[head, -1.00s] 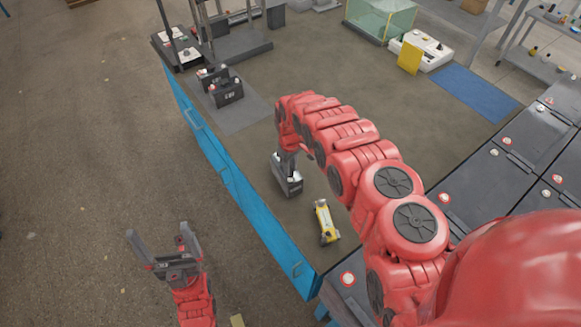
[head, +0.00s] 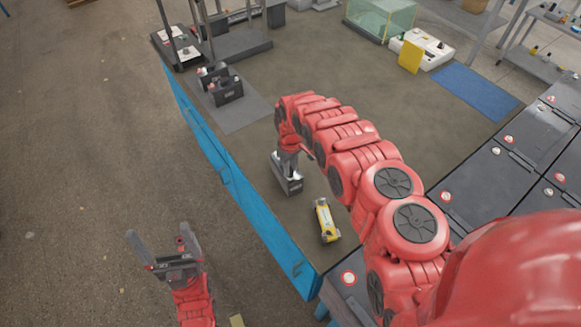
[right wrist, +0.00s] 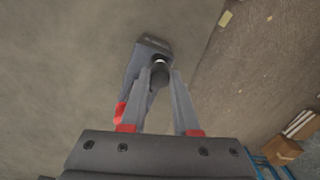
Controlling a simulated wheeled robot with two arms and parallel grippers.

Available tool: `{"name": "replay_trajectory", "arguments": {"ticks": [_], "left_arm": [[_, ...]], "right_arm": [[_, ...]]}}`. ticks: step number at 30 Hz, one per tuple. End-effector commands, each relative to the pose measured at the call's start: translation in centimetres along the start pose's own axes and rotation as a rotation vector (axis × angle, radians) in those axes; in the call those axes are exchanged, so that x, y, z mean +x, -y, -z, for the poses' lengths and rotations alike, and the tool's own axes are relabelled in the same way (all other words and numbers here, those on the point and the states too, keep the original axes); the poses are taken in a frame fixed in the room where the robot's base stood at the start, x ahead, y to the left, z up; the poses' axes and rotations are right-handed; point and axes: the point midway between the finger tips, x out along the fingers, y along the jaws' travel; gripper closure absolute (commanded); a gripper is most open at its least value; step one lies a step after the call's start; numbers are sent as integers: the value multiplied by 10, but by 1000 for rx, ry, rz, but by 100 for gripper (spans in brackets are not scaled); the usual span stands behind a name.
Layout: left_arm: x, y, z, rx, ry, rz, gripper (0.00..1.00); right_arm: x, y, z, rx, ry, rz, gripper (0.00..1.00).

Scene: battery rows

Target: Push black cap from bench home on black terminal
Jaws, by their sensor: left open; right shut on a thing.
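A dark battery (head: 291,186) stands on the bench below my right gripper (head: 287,168). In the right wrist view the battery (right wrist: 152,46) lies beyond the fingertips. My right gripper (right wrist: 160,78) is shut on a small black cap (right wrist: 159,77) there. A pale ring shows at the cap's far end, against the battery; I cannot tell whether the cap is seated on the black terminal. A red piece (right wrist: 119,112) shows left of the fingers, partly hidden. My left gripper (head: 165,252) is open and empty, out over the floor beside the bench.
A yellow device (head: 327,220) lies on the bench near the battery. More batteries (head: 228,91) stand on a grey mat (head: 243,115) farther back. A glass box (head: 380,17), a white device (head: 425,50) and a blue mat (head: 465,92) are at the back right. The middle bench is clear.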

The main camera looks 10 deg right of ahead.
Motion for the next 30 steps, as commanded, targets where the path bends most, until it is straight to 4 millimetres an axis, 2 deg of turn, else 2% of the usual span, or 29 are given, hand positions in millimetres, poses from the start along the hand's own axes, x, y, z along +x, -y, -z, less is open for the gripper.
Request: {"name": "replay_trajectory", "arguments": {"ticks": [30], "left_arm": [[-8,0,-1,0,0,0,6]], "right_arm": [[9,0,0,0,0,0,100]]}}
